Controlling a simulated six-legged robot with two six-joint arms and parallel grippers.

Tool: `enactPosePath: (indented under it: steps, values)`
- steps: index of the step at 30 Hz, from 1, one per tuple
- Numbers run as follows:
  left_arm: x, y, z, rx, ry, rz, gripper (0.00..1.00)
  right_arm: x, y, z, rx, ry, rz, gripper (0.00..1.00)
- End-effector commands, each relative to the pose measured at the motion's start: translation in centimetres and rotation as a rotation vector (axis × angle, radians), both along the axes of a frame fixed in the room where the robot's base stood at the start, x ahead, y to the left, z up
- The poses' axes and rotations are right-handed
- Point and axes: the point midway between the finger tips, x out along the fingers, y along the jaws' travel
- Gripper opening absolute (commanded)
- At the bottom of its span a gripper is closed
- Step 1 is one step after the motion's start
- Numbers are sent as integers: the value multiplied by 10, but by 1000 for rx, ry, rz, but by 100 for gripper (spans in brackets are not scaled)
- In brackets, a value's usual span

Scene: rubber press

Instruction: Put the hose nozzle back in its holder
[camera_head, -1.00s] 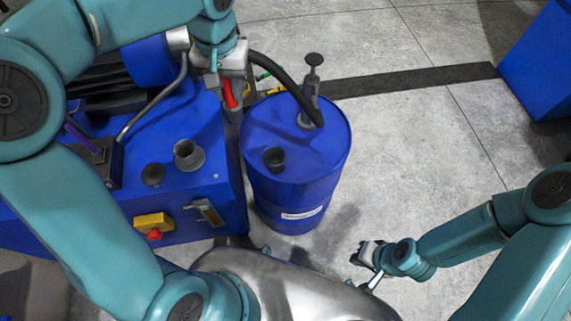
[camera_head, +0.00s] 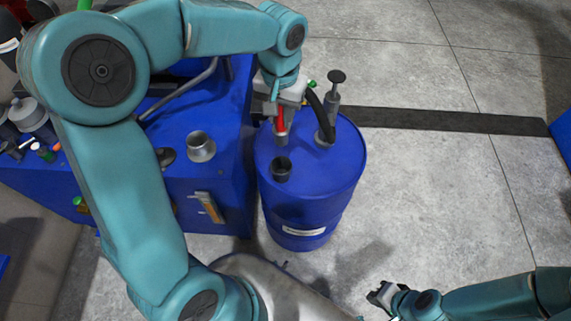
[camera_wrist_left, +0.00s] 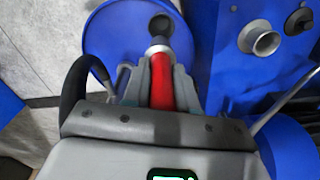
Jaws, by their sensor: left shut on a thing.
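My left gripper (camera_head: 283,108) is shut on the red hose nozzle (camera_head: 281,121), over the rear left part of the blue drum's lid (camera_head: 335,165). The nozzle's grey tip points down; in the left wrist view the red nozzle (camera_wrist_left: 161,96) lies between the fingers (camera_wrist_left: 160,76), and its tip overlaps the dark cup. I cannot tell whether tip and cup touch. A flared grey cup (camera_head: 201,148) stands on the blue machine. My right gripper (camera_head: 381,294) is low at the right, small and unclear.
A black hose (camera_head: 316,104) curves beside the nozzle near a grey pump (camera_head: 334,97) on the lid. The blue machine (camera_head: 232,170) stands left of the drum. The floor right of the drum is open.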

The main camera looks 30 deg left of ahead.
Motion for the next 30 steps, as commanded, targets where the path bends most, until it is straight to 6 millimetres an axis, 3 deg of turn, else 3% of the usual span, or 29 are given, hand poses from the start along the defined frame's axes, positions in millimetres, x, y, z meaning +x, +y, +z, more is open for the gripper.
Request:
enactPosePath:
  steps: [1,6,12,17,24,30]
  values:
    - [-1,1,-18,1,6,0,0,0,0,-3,0,0,0,0]
    - [-2,3,-69,1,6,0,0,0,0,-8,0,0,0,0]
    - [-2,2,-111,0,2,0,0,0,0,-12,0,0,0,0]
    - [-1,1,-125,1,1,0,0,0,0,-13,0,0,0,0]
    - [0,0,-161,1,0,0,0,0,0,-17,0,0,0,0]
    - [0,-1,-165,0,-1,0,0,0,0,-16,0,0,0,0]
